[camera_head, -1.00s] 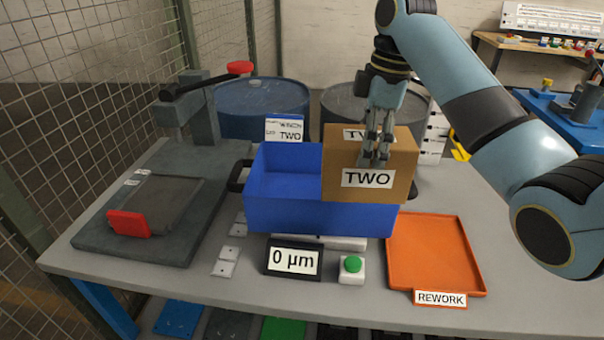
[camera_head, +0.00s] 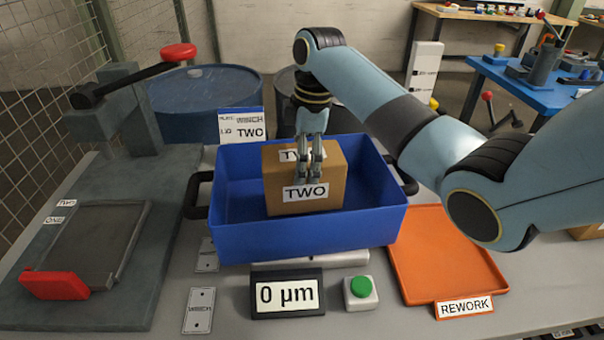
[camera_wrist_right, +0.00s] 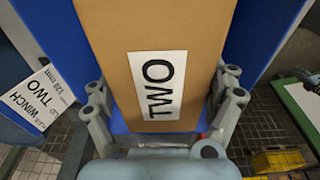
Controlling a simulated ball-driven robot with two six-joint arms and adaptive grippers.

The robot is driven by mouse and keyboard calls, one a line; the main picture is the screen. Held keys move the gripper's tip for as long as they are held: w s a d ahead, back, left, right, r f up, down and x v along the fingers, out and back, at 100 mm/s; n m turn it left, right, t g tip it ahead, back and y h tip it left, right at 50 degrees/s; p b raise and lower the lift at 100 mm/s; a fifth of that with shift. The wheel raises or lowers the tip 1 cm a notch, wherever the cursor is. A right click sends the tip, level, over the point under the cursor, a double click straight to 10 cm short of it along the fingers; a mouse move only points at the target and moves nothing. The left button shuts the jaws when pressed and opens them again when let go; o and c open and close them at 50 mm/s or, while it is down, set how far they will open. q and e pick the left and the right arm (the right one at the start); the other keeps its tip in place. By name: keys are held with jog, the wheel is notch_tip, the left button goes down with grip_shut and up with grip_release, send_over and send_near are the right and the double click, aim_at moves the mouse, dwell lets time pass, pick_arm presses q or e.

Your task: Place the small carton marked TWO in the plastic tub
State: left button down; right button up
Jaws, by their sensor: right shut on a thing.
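The small brown carton marked TWO (camera_head: 330,178) is within the walls of the blue plastic tub (camera_head: 300,240) in the head view. My right gripper (camera_head: 308,180) is shut on the carton from above. The right wrist view shows the carton (camera_wrist_right: 200,60) between the fingers (camera_wrist_right: 165,115), with its TWO label facing the camera. Blue tub surfaces (camera_wrist_right: 255,40) show around it there. I cannot tell whether the carton's underside touches the tub floor. The tub stands on the grey table with dark handles at its sides. My left gripper is not in view.
An orange REWORK tray (camera_head: 440,260) lies right of the tub. A display reading 0 µm (camera_head: 287,294) and a green button (camera_head: 361,290) stand in front. A grey press-like fixture (camera_head: 120,210) with a red-knobbed lever is at left. A WINCH TWO sign (camera_head: 242,126) stands behind the tub.

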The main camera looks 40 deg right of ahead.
notch_tip(320, 180, down, 3)
jog(key=shift+r, duration=0.15)
jog(key=shift+f, duration=0.3)
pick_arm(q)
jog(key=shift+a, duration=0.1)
pick_arm(e)
jog(key=o, duration=1.4)
jog(key=shift+f, duration=0.1)
jog(key=shift+o, duration=0.2)
pick_arm(q)
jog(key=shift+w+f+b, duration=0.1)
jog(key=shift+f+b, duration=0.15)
jog(key=shift+b, duration=0.05)
pick_arm(e)
jog(key=r, duration=0.4)
jog(key=d+r, duration=0.1)
jog(key=r, duration=0.7)
jog(key=shift+s+d+r, duration=0.1)
jog(key=shift+s+d, duration=0.05)
jog(key=shift+s, duration=0.25)
